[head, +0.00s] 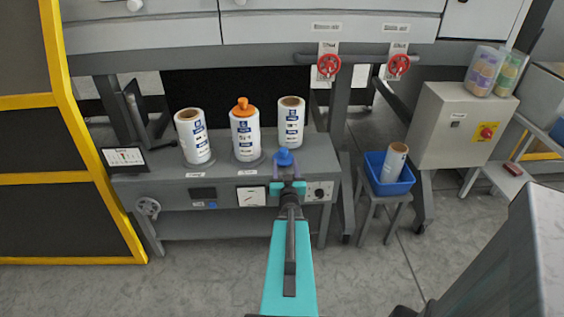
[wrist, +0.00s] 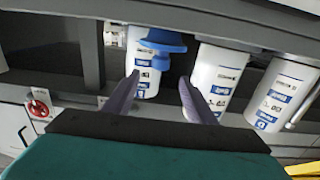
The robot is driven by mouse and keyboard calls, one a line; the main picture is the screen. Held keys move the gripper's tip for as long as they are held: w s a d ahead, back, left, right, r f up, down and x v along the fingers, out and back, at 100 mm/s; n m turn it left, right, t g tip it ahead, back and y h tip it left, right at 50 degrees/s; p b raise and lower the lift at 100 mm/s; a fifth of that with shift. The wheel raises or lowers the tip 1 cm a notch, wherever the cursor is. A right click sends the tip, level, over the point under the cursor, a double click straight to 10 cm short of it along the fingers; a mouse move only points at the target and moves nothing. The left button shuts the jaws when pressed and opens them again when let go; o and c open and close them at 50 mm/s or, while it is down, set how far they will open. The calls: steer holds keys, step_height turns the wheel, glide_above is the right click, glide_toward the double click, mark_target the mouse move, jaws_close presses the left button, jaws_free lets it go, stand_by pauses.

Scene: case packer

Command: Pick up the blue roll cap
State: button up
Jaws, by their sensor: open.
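The blue roll cap (head: 284,157) shows in the head view near the front edge of the grey bench, below the right-hand roll. In the wrist view the cap (wrist: 163,42) is just past my fingertips, in front of a white roll. My gripper (head: 288,185) is open and empty, just in front of the cap. In the wrist view my two fingers (wrist: 159,78) are spread, with the cap beyond the gap between them. I cannot tell what the cap's underside rests on.
The bench (head: 228,177) bears a left roll (head: 194,138), a middle roll (head: 245,138) with an orange cap (head: 242,108) and a right roll (head: 291,124). A screen (head: 125,158) stands at left. A blue bin (head: 390,185) holding a roll stands on a stool at right.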

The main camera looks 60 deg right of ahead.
mark_target(284, 153)
steer(key=shift+w+d+f, duration=0.1)
steer(key=shift+f, duration=0.05)
steer(key=b, duration=0.2)
steer(key=shift+w+d+b, duration=0.3)
steer(key=shift+d+b, duration=0.05)
steer(key=shift+d, duration=0.05)
steer(key=d+b, duration=0.1)
steer(key=b, duration=0.2)
steer(key=shift+w, duration=0.35)
steer(key=shift+w+d+b, duration=0.1)
steer(key=shift+d+b, duration=0.05)
steer(key=shift+b, duration=0.15)
steer(key=shift+p+x, duration=0.45)
steer(key=shift+x, duration=2.35)
steer(key=shift+p+x, duration=0.35)
steer(key=shift+x, duration=2.2)
steer(key=shift+c, duration=0.5)
steer(key=c, duration=1.1)
